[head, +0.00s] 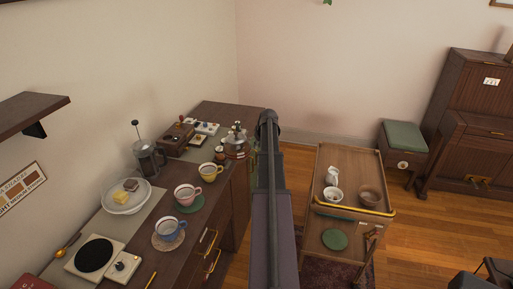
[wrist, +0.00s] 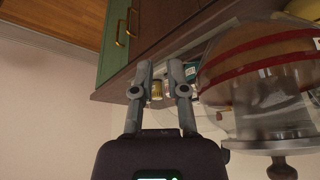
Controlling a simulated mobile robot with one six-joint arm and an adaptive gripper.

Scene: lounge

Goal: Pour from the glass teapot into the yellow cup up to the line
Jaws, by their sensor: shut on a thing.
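The glass teapot (head: 236,147) is at the right edge of the sideboard, just left of my arm. In the wrist view the teapot (wrist: 262,90) appears upside down, with brown liquid, red bands and a knobbed lid. My gripper (wrist: 160,70) is shut beside it, apparently on its handle; the exact contact is unclear. I cannot tell whether the teapot is lifted. The yellow cup (head: 210,173) stands on the sideboard, nearer me and left of the teapot. Its inside and line are too small to read.
A pink cup (head: 187,196) and a blue cup (head: 169,231) stand nearer on the sideboard (head: 213,207). A French press (head: 149,158) and a plate of cakes (head: 127,199) are to their left. A trolley (head: 340,165) with small vessels stands to the right.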

